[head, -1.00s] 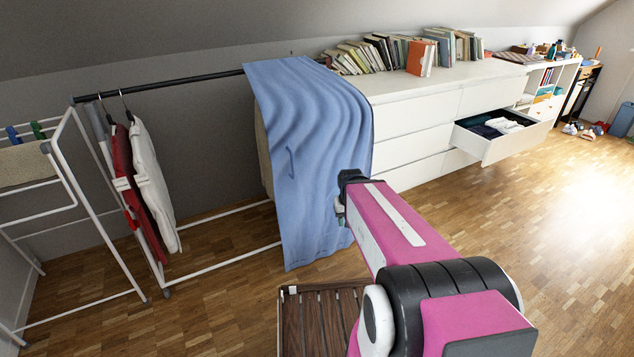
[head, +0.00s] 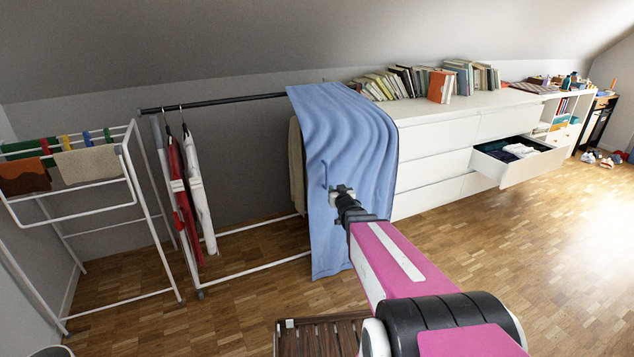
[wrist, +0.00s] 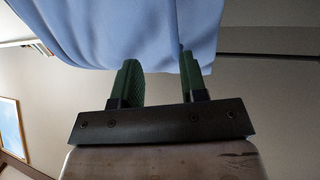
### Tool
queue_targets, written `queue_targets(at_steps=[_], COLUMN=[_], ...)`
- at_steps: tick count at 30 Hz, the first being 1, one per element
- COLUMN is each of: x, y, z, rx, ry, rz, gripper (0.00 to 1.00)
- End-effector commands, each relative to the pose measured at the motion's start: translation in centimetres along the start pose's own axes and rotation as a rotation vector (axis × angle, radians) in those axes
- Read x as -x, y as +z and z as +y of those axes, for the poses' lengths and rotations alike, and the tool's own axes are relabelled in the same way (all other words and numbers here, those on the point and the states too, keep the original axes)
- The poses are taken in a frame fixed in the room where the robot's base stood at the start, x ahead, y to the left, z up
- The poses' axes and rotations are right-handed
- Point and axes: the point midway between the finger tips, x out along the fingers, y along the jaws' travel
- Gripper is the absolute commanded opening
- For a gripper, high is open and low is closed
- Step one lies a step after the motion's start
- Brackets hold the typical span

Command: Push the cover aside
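The cover is a blue cloth (head: 345,150) that hangs from the end of the clothes rail and the left end of the white dresser, down to near the floor. My gripper (head: 335,190) is in front of the cloth's lower middle in the head view. In the wrist view my gripper (wrist: 160,75) has two green fingers standing apart, with the cloth (wrist: 120,25) just beyond the tips.
A white dresser (head: 430,155) with books on top and an open drawer (head: 530,165) stands to the right. Hanging clothes (head: 195,195) and a drying rack (head: 130,220) are at left. A slatted wooden piece (head: 322,335) is at the bottom.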

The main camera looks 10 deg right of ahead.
Motion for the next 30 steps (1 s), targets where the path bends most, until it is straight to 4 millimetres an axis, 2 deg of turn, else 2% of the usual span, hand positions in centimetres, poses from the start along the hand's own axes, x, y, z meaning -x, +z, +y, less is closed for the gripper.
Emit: queue_targets(at_steps=[3,11,17,24,30], x=[-0.4,-1.6,-4.4,-8.7,-10.9], y=[-0.7,-0.9,-1.1,-1.4,-1.6], z=[-0.3,-0.4,-0.5,-0.6,-0.8], rx=[-0.001,0.000,-0.001,-0.001,-0.001], ry=[-0.029,-0.038,-0.038,-0.037,-0.037], rz=[0.060,0.078,0.077,0.076,0.076], gripper=[0.39,0.39,0.39,0.39,0.39])
